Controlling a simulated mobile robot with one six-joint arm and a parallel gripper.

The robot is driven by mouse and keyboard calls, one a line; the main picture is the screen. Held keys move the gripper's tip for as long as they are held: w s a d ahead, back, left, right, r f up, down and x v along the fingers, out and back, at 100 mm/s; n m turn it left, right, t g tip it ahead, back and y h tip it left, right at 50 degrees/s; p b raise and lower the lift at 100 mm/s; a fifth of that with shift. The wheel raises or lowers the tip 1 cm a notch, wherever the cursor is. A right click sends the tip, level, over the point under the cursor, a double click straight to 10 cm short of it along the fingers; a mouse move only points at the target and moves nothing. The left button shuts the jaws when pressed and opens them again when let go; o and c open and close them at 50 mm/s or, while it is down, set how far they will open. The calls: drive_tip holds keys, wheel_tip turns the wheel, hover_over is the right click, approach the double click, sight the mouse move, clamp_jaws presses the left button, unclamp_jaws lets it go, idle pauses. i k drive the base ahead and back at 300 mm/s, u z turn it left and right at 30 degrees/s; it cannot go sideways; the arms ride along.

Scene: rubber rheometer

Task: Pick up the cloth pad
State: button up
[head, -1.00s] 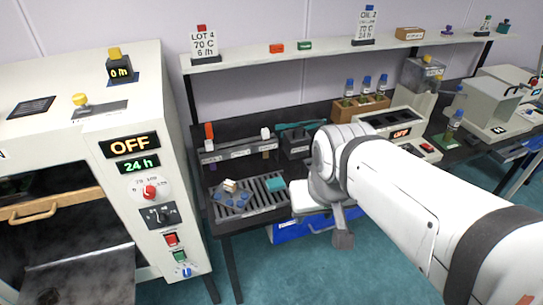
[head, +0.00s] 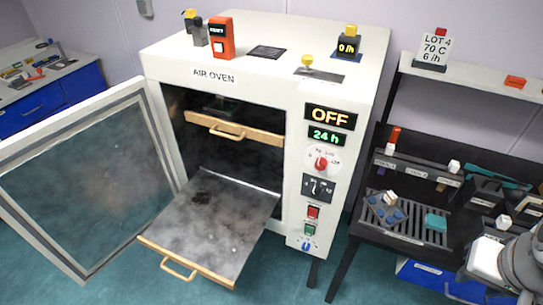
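The teal block-shaped piece (head: 436,222) on the slatted rack looks like the cloth pad. It lies at the right part of the rack, apart from the blue tray. My gripper (head: 487,262) is only partly in view at the lower right edge, to the right of and below the pad. A clear gap separates it from the pad. Its fingers are hidden or cut off, so I cannot tell whether they are open.
The air oven (head: 255,60) has its door (head: 85,180) swung open at left. Its lower shelf (head: 215,225) is pulled out and bears a dark patch. A blue tray (head: 377,208) with a pale cube shares the slatted rack (head: 405,232) on the black bench. A tool holder (head: 420,172) stands behind.

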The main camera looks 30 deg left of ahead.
sight(433, 222)
drive_tip(key=k, duration=0.6)
drive_tip(key=u, duration=0.35)
drive_tip(key=i, duration=1.2)
drive_tip(key=z, duration=0.2)
